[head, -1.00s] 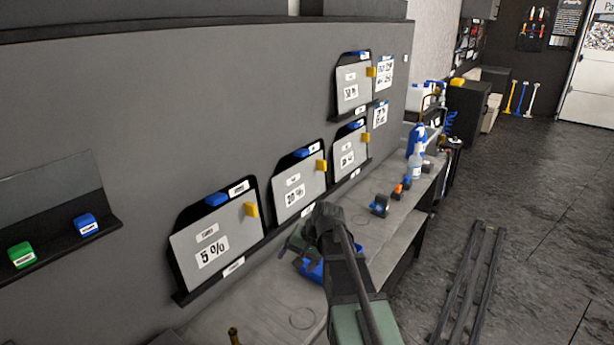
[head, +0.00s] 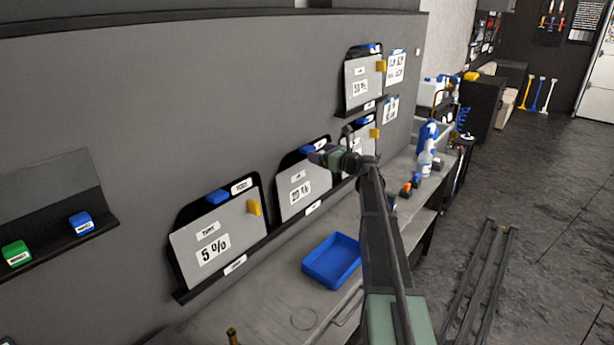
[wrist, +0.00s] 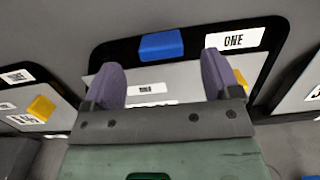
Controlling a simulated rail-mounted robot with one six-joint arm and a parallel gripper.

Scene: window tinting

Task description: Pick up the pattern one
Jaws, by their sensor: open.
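In the wrist view a grey sheet (wrist: 180,76) lies against a black backing board with a white "ONE" label (wrist: 234,39). A blue block (wrist: 160,44) sits at the sheet's upper edge. A yellow block at its right is partly hidden behind a finger. My gripper (wrist: 160,82) is open and empty, its purple fingers over the sheet, with the blue block above and between the tips. I cannot tell whether they touch. In the head view my gripper (head: 320,156) is by the upper right of the "20 %" panel (head: 300,193), covering part of it.
The "5 %" panel (head: 213,245) is left of it; another panel (head: 362,82) hangs higher right. A blue tray (head: 332,261) stands on the grey bench (head: 270,308). Spray bottles (head: 426,157) stand at the far end. Green (head: 17,252) and blue (head: 81,223) blocks rest on a ledge.

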